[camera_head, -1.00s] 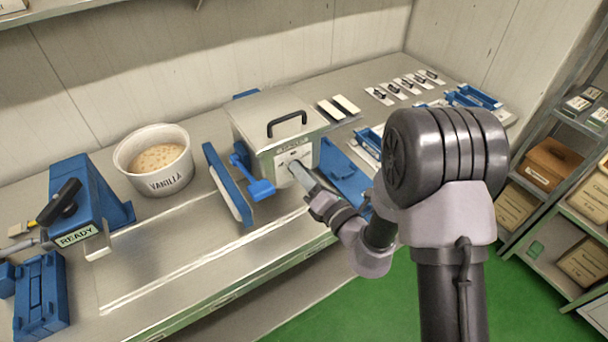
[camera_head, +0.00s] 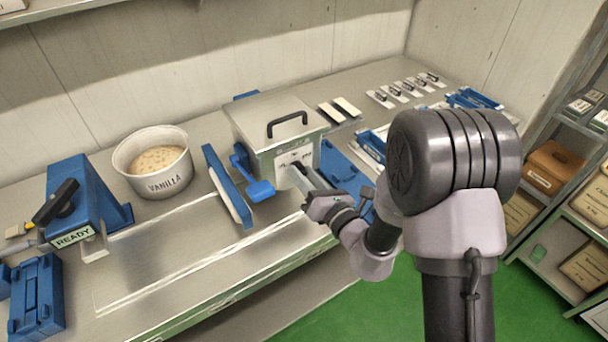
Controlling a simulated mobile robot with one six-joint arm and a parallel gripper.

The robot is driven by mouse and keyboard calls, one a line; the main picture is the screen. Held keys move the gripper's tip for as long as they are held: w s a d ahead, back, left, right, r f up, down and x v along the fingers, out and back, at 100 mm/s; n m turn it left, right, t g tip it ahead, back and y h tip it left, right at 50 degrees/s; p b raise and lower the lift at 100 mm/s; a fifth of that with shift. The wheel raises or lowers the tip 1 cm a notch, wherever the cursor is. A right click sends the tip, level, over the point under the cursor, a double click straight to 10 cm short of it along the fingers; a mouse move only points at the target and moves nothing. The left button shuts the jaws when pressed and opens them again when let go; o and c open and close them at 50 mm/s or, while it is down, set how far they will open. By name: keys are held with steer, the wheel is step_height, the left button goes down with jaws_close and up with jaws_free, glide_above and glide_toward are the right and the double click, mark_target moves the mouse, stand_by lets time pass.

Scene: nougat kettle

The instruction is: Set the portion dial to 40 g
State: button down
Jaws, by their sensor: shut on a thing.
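A metal kettle box (camera_head: 258,125) with a black lid handle stands in the middle of the bench. Its front carries a white dial plate (camera_head: 291,157) with small dark marks, too small to read. My gripper (camera_head: 298,172) is at the front of the box, just below that plate, and is shut on the portion dial. The dial itself is hidden behind the fingers, so its setting cannot be read. My arm reaches in from the right.
A blue lever (camera_head: 258,189) and a blue-edged flap (camera_head: 228,186) stand just left of the gripper. A vanilla tub (camera_head: 155,162) and a blue READY device (camera_head: 85,200) are farther left. Blue trays (camera_head: 345,172) lie to the right. The front bench strip is clear.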

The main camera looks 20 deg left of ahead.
steer(key=c, duration=1)
jaws_free()
steer(key=p+v, duration=0.8)
steer(key=v, duration=0.9)
steer(key=shift+d, duration=0.25)
steer(key=shift+s, duration=0.1)
